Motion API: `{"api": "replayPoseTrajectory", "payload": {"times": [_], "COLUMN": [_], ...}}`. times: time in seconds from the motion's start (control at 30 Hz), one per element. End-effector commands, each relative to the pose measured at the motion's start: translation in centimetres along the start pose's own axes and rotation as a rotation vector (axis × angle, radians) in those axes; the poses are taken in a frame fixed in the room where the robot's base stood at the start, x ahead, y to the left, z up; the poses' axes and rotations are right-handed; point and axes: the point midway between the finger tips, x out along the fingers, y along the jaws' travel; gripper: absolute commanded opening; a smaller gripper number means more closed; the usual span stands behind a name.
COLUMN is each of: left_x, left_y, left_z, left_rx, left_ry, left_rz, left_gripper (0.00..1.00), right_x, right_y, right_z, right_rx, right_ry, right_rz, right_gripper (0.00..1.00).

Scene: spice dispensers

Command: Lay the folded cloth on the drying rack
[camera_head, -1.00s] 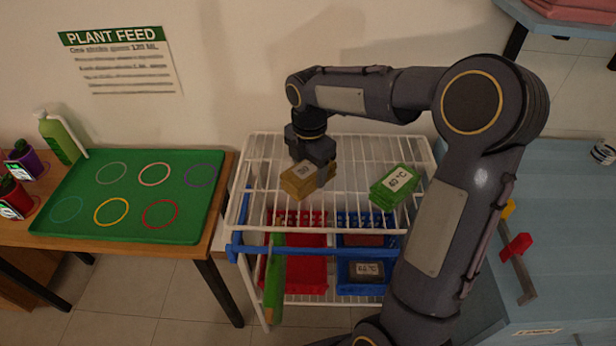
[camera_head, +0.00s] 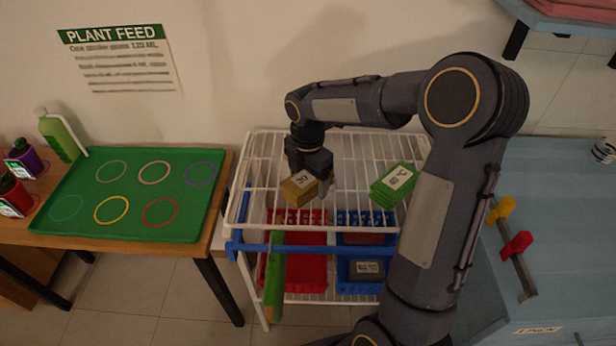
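A tan folded cloth (camera_head: 297,191) with a white label reading 30 lies at the top of the white wire drying rack (camera_head: 264,165), left of the middle. My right gripper (camera_head: 312,178) is right at the cloth, coming from above and behind. Its fingers look spread, with one finger showing just right of the cloth and clear of it. Part of the cloth's back is hidden by the gripper. A green folded cloth (camera_head: 393,186) labelled 40 °C lies on the rack's top to the right. My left gripper is not in view.
A blue rail with a hanging green cloth (camera_head: 274,285) runs along the rack's front. Red (camera_head: 297,262) and blue (camera_head: 361,218) bins stand below. A green tray (camera_head: 128,200) is on the left table. A blue-grey counter (camera_head: 570,240) is at right.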

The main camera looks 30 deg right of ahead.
Motion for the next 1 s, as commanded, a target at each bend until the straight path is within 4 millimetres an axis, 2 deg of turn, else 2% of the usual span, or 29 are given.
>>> {"api": "replayPoseTrajectory", "payload": {"times": [0.17, 0.33, 0.7, 0.83, 1.0], "left_x": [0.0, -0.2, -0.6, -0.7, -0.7], "left_y": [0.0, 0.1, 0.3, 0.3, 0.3], "left_z": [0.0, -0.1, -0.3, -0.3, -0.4], "left_rx": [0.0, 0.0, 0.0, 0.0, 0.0], "left_ry": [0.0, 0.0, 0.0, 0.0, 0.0], "left_rz": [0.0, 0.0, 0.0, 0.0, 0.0], "left_gripper": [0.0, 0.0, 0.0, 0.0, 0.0], "right_x": [-0.1, -1.4, -9.1, -11.0, -12.4], "right_y": [0.0, 0.1, 0.1, 0.1, -0.3], "right_z": [0.0, 0.0, 0.0, 0.0, -0.1], "right_rx": [0.0, 0.0, 0.0, 0.0, 0.021], "right_ry": [0.0, -0.001, -0.002, -0.001, 0.002], "right_rz": [0.0, 0.003, 0.006, 0.003, 0.008], "right_gripper": [0.8, 0.8, 0.8, 0.8, 0.8]}}
